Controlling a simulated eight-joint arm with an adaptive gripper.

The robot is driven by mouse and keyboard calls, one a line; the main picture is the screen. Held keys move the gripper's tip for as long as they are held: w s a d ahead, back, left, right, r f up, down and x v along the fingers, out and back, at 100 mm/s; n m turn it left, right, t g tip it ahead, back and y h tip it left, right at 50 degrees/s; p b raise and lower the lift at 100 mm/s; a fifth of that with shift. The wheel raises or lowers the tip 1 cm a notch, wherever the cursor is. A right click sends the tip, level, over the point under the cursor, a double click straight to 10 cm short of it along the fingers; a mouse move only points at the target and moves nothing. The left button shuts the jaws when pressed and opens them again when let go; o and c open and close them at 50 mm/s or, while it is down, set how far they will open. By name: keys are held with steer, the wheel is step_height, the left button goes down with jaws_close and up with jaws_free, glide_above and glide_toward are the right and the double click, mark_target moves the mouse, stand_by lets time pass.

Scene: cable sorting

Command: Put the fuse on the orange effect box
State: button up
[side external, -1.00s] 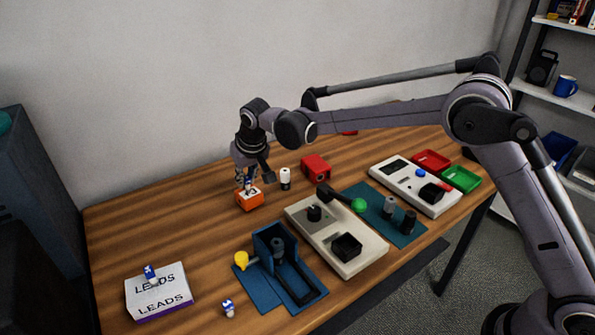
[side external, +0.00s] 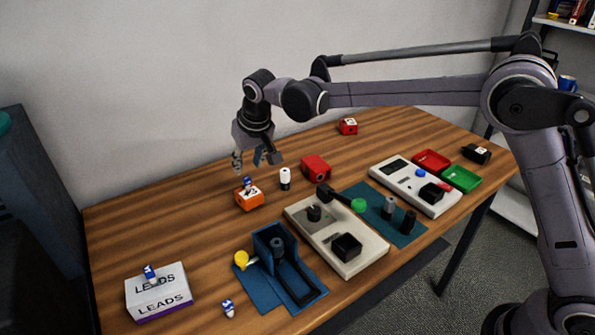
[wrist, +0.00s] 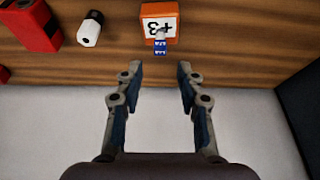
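The orange effect box (side external: 249,200) stands on the wooden table; its white top label shows in the wrist view (wrist: 150,29). A small blue-and-white fuse (side external: 247,184) rests on top of the box, and it also shows in the wrist view (wrist: 160,44). My gripper (side external: 257,161) is above the box, apart from the fuse. In the wrist view its fingers (wrist: 159,75) are spread with nothing between them. Similar blue-and-white pieces lie on the LEADS box (side external: 150,272) and on the table near the front (side external: 228,308).
A white cylinder (side external: 285,179) and a red box (side external: 316,168) stand right of the orange box.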

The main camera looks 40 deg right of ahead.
steer(key=s+d+r+t, duration=0.1)
steer(key=s+d+r, duration=0.3)
steer(key=s+d, duration=0.3)
steer(key=s+d+r, duration=0.5)
steer(key=s, duration=0.3)
steer(key=s+d+f+t, duration=0.1)
steer(key=s+d+f, duration=0.2)
steer(key=s, duration=0.5)
steer(key=s+d+f, duration=0.4)
steer(key=s, duration=0.4)
steer(key=shift+s+f+t, duration=0.3)
steer(key=shift+f+t, duration=0.1)
